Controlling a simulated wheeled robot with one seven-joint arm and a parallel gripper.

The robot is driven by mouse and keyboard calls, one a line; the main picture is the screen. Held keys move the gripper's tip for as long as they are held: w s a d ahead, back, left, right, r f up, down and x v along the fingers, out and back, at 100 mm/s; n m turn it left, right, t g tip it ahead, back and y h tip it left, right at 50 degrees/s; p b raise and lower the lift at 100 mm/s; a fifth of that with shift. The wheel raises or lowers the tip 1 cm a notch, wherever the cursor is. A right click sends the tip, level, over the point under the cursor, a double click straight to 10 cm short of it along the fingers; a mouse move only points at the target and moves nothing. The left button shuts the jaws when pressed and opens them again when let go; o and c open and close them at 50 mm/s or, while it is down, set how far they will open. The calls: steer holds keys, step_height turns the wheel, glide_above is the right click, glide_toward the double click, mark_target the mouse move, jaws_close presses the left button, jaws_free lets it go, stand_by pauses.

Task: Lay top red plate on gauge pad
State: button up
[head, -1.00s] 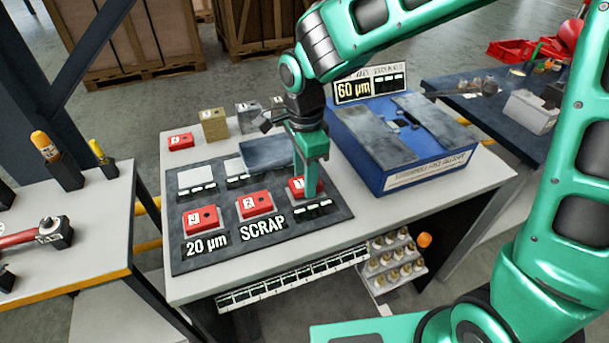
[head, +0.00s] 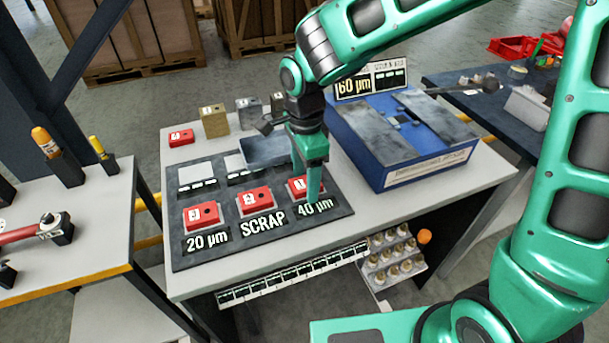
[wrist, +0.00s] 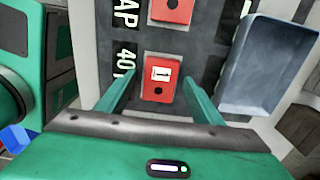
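A red plate marked 1 (head: 297,187) lies on the dark board at the 40 µm label. It also shows between my fingers in the wrist view (wrist: 161,77). My gripper (head: 313,198) is over this plate; in the wrist view my gripper (wrist: 158,82) is open, with one finger on each side of the plate. I cannot tell whether the fingers touch it. More red plates lie at the SCRAP label (head: 253,201) and the 20 µm label (head: 201,217). Two pale square pads (head: 196,174) are on the board's back part; I cannot tell which is the gauge pad.
A blue-grey tray (head: 265,151) stands at the board's back right, close to my gripper. A blue box (head: 405,135) with a 60 µm sign stands to the right. Small blocks (head: 214,123) and another red plate (head: 181,137) stand behind the board.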

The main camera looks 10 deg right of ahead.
step_height(320, 180, up, 11)
stand_by(0.7)
steer(key=shift+f, duration=0.1)
step_height(320, 180, up, 6)
stand_by(0.6)
steer(key=shift+w, duration=0.1)
